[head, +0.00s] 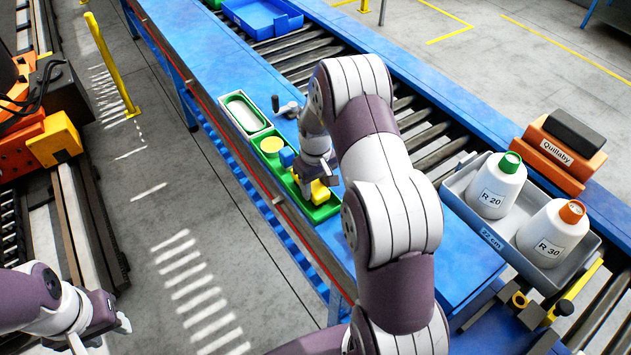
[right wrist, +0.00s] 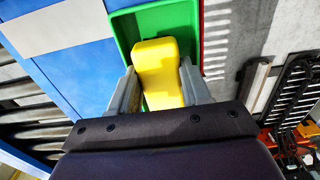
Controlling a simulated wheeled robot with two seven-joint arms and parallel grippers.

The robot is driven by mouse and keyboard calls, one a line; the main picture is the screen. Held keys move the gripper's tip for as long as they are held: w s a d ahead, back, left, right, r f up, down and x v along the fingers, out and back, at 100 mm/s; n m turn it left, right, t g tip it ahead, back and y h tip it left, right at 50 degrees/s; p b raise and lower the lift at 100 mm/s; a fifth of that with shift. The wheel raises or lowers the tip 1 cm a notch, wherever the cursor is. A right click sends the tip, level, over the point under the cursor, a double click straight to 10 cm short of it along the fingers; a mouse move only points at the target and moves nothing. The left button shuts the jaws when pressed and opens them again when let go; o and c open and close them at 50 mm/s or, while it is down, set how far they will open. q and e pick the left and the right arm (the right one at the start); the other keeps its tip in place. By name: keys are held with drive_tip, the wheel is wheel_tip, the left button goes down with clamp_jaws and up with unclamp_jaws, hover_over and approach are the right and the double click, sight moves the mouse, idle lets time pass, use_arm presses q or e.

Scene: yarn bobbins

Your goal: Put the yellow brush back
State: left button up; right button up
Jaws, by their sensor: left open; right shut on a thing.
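The yellow brush (head: 320,193) is between the fingers of my right gripper (head: 312,184), at the near end of a long green tray (head: 318,216) on the blue table. In the right wrist view, my right gripper (right wrist: 158,92) is shut on the yellow brush (right wrist: 160,72). The brush is over or inside the green tray (right wrist: 124,34); I cannot tell whether it touches the tray floor. My left gripper (head: 112,328) is open and empty at the lower left, over the floor, far from the brush.
The tray also holds a round yellow thing (head: 271,145) and a blue piece (head: 287,157). A green-rimmed white container (head: 243,113) stands behind them. A grey crate (head: 478,226) on the rollers at right holds bobbins R 20 (head: 494,188) and R 30 (head: 550,236), near an orange Quillaby box (head: 562,155).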

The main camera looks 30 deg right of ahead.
drive_tip(key=shift+s+a, duration=0.1)
drive_tip(key=shift+a, duration=0.1)
drive_tip(key=o, duration=1.1)
drive_tip(key=shift+s, duration=0.1)
drive_tip(key=shift+d+f, duration=0.1)
drive_tip(key=shift+f, duration=0.05)
